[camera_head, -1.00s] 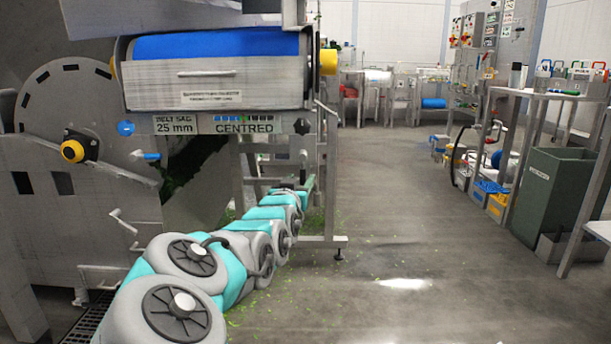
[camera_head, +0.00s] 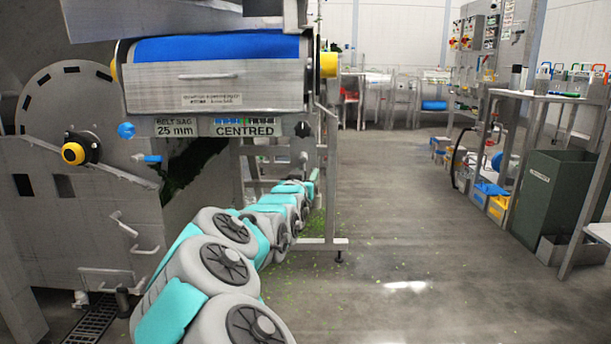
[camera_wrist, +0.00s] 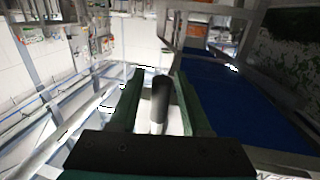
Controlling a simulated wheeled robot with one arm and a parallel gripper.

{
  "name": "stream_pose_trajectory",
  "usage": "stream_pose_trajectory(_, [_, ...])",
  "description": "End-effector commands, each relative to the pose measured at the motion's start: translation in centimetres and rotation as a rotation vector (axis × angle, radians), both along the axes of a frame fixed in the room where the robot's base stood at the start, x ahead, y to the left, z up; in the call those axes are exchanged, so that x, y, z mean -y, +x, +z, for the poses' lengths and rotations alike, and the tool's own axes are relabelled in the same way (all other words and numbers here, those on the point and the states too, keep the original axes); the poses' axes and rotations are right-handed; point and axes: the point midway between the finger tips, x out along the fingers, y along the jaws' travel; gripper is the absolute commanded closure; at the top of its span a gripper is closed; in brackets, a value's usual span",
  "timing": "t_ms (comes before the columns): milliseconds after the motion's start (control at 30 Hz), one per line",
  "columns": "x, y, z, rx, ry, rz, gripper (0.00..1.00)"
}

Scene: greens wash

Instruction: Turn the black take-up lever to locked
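In the wrist view, a black rounded handle (camera_wrist: 161,92) on a pale stem stands between the fingers of my gripper (camera_wrist: 158,76); it looks like the take-up lever. The fingers are apart, with a gap showing on each side of the handle, so they do not appear closed on it. In the head view my arm reaches under the belt machine (camera_head: 215,96), and the gripper is not clearly seen there. The lever cannot be made out for certain in the head view.
A blue belt (camera_wrist: 225,95) and metal frame lie close right of the gripper in the wrist view. The "BELT SAG 25 mm" sign (camera_head: 175,131) is on the machine front. Open floor (camera_head: 400,230) lies to the right, with a green bin (camera_head: 555,200) beyond.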

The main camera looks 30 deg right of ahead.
Motion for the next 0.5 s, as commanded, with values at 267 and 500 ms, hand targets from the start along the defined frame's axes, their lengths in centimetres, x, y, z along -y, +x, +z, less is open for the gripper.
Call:
stream_pose_trajectory(267, [-0.01,-0.01,0.00,0.000,0.000,0.000,0.85])
stream_pose_trajectory(500, [-0.01,-0.01,-0.01,0.000,0.000,0.000,1.00])
